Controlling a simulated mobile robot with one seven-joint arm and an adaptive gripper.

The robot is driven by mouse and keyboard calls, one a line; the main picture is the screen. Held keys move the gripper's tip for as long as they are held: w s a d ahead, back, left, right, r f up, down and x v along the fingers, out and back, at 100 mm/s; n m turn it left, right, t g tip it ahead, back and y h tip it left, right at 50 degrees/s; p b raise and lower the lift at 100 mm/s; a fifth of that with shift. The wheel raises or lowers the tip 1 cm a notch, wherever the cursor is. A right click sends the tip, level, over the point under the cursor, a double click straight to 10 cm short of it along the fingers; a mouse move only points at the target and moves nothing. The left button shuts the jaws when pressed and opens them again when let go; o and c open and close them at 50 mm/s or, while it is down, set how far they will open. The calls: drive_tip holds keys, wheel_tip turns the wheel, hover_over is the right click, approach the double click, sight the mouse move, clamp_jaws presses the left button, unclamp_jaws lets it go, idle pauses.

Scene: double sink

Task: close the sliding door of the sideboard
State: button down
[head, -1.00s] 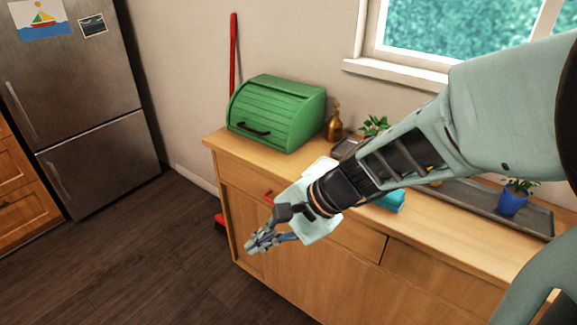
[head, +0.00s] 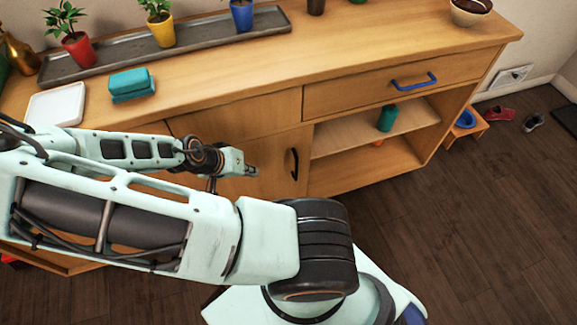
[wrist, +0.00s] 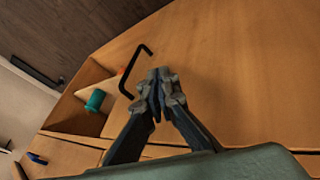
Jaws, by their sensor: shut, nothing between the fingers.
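The wooden sideboard (head: 400,55) runs across the head view. Its sliding door (head: 274,160) carries a black bar handle (head: 294,165) near its right edge. Right of the door, a shelf compartment (head: 345,138) stands open. My gripper (head: 255,172) is left of the handle, in front of the door. In the wrist view, my gripper (wrist: 160,80) is shut and empty. There the black handle (wrist: 138,72) lies just left of the fingertips, seemingly apart from them. Whether the fingers touch the door is unclear. My arm hides the door's lower left part.
A teal container (head: 387,118) stands on the open shelf. A drawer with a blue handle (head: 414,82) is above it. A sponge (head: 132,84), a white dish (head: 56,105) and a plant tray (head: 190,40) are on top. A small stool (head: 466,128) stands at the right end.

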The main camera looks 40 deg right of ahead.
drive_tip(key=d+h, duration=0.1)
drive_tip(key=d, duration=0.2)
drive_tip(key=b, duration=0.6)
hover_over(275, 169)
drive_tip(key=s+a, duration=0.2)
drive_tip(key=s, duration=0.1)
wheel_tip(275, 169, down, 9)
drive_tip(key=shift+s+d+r+b, duration=0.2)
drive_tip(key=shift+s+d+b, duration=0.3)
drive_tip(key=shift+d, duration=0.3)
drive_tip(key=shift+s+d+r+b, duration=0.25)
drive_tip(key=shift+s+d, duration=0.3)
drive_tip(key=shift+d, duration=0.2)
